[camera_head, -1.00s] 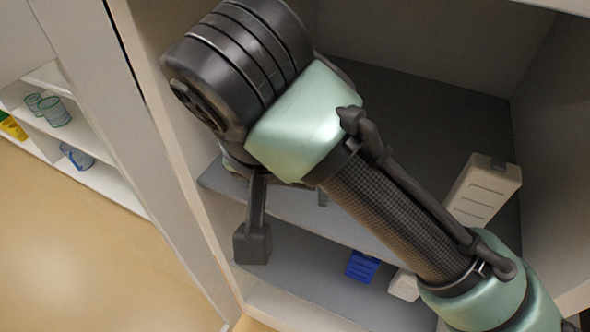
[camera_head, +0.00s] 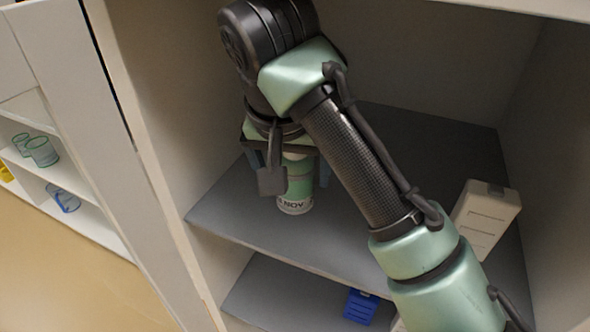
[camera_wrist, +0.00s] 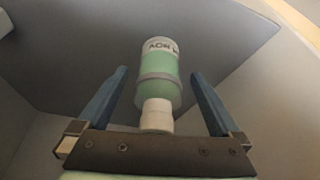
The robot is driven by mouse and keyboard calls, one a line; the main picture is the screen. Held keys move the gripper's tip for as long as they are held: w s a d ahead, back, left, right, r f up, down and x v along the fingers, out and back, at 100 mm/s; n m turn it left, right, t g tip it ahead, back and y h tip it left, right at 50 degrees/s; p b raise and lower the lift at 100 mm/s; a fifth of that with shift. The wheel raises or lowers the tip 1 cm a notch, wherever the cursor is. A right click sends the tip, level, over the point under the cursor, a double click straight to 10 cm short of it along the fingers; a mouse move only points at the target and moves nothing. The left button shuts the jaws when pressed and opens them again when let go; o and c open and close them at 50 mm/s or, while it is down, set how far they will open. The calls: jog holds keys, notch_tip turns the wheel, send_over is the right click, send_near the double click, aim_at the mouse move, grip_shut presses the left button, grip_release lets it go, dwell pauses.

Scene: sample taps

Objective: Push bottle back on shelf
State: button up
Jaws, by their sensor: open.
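A green bottle with a white cap and a white lettered label (camera_head: 296,190) stands on the grey upper shelf (camera_head: 400,215), toward its left side. My gripper (camera_head: 290,160) is above and around the bottle's upper part, its fingers pointing down. In the wrist view the bottle (camera_wrist: 160,88) lies between the two blue fingers of my gripper (camera_wrist: 157,75), with a gap on each side. The fingers are spread apart and hold nothing. My arm hides part of the bottle's top and the shelf behind it.
A white box-like container (camera_head: 484,218) stands on the right of the same shelf. A blue container (camera_head: 360,306) sits on the shelf below. Cabinet walls close in left and right. At far left, another shelf holds glasses (camera_head: 42,152) and a blue-rimmed cup (camera_head: 62,199).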

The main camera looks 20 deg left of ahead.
jog(key=shift+w+a, duration=0.2)
jog(key=shift+w, duration=0.75)
jog(key=shift+w+f+b, duration=0.35)
jog(key=shift+f+b, duration=0.1)
jog(key=shift+f, duration=0.1)
